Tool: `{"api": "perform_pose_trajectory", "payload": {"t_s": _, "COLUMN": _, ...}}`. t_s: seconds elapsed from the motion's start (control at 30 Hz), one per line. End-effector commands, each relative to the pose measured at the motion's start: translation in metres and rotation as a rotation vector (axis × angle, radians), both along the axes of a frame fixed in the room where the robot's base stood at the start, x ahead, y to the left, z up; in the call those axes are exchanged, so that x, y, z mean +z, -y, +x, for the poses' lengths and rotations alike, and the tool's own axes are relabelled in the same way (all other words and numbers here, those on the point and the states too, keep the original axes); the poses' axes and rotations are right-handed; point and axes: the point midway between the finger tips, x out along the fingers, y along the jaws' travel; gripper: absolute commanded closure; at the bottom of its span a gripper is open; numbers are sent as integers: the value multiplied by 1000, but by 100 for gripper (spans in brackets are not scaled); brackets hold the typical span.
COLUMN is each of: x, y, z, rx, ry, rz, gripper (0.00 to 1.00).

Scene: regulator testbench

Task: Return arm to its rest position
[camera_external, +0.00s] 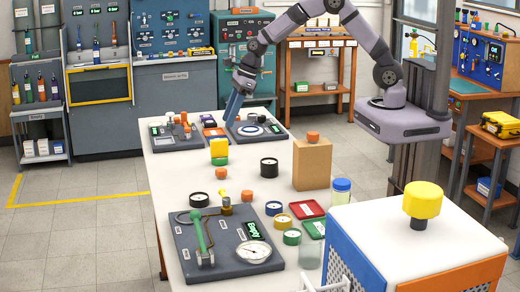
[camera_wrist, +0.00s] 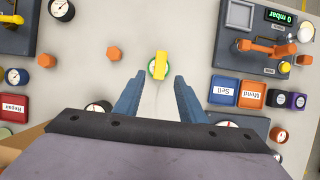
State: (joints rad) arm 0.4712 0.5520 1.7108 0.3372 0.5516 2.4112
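My gripper (camera_external: 234,108) hangs above the back part of the white table (camera_external: 190,178), with its blue fingers pointing down. In the wrist view my gripper (camera_wrist: 159,77) is open, with its two fingers apart and nothing held between them. A yellow-topped piece with a green base (camera_wrist: 160,65) shows just beyond the fingertips, on the table below. It also shows in the external view as a yellow and green block (camera_external: 219,151). My arm reaches from its mount at the right, bending up and then down to the left.
A tall brown box (camera_external: 312,164) stands at the table's right side. A grey panel with a gauge and green lever (camera_external: 228,245) lies at the front. Other panels (camera_external: 174,136) lie at the back. Several small gauges, knobs and coloured trays (camera_external: 306,209) are spread between.

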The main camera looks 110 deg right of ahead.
Motion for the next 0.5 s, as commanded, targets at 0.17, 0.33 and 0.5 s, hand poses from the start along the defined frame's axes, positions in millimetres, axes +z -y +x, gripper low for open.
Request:
{"api": "perform_pose_trajectory", "payload": {"t_s": 0.17, "x": 9, "y": 0, "z": -4, "rx": -1, "ry": 0, "rz": 0, "gripper": 63}}
{"api": "perform_pose_trajectory", "payload": {"t_s": 0.33, "x": 11, "y": 0, "z": -5, "rx": -1, "ry": -1, "rz": 0, "gripper": 63}}
{"api": "perform_pose_trajectory", "payload": {"t_s": 0.5, "x": 11, "y": 0, "z": -5, "rx": -1, "ry": -1, "rz": 0, "gripper": 63}}
